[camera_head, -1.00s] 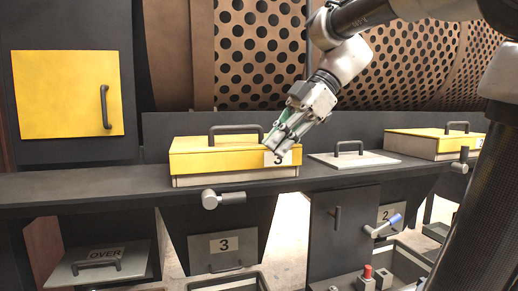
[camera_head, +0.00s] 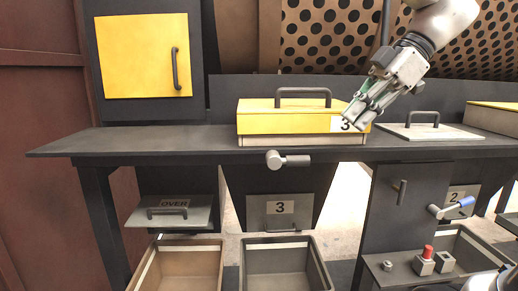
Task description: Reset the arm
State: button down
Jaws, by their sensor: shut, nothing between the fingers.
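My gripper (camera_head: 355,115) shows at the upper right of the head view, hanging from my arm and pointing down and left. It is shut with nothing between its fingers. Its fingertips are in front of the right end of the yellow box (camera_head: 275,122) labelled 3 on the dark bench, partly covering the label. Whether the fingers touch the box cannot be told.
A white lid with a handle (camera_head: 455,133) lies right of the box. The perforated drum (camera_head: 325,30) stands behind.

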jog(key=s+d+f+m+t+h, duration=0.1)
jog(key=s+d+f+m+h, duration=0.2)
jog(key=d+f+m, duration=0.3)
jog(key=s+d+f+m+t+h, duration=0.2)
jog(key=s+d+f+m+h, duration=0.2)
jog(key=f+m, duration=0.6)
jog(key=shift+s+d+m, duration=0.55)
jog(key=shift+d+m, duration=0.25)
jog(key=shift+d, duration=0.15)
